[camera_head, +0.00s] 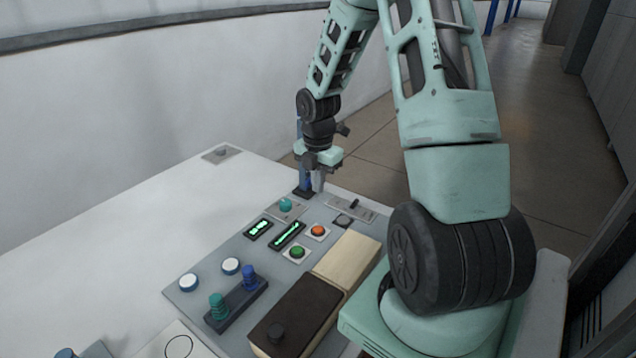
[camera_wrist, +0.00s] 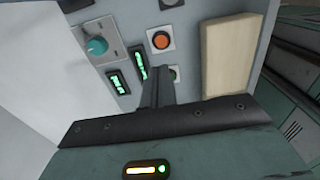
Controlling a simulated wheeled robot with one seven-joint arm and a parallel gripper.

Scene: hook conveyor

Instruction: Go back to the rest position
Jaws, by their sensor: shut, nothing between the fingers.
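My gripper (camera_head: 317,183) is shut and empty. In the head view it points down over the far end of the grey control panel, close to a dark blue upright part (camera_head: 304,181) and the teal knob (camera_head: 285,204). I cannot tell whether it touches anything there. In the wrist view the shut fingers (camera_wrist: 158,85) reach over the panel (camera_wrist: 190,58), near the orange button (camera_wrist: 161,40) and the green displays (camera_wrist: 118,82). The teal knob (camera_wrist: 97,45) shows to their left.
The panel holds a green button (camera_head: 297,251), white buttons (camera_head: 189,282), teal and blue pegs (camera_head: 249,277), a slider plate (camera_head: 349,206) and a box with a dark cover (camera_head: 297,315) and a pale wooden part (camera_head: 347,256). White table surface (camera_head: 130,225) lies clear to the left.

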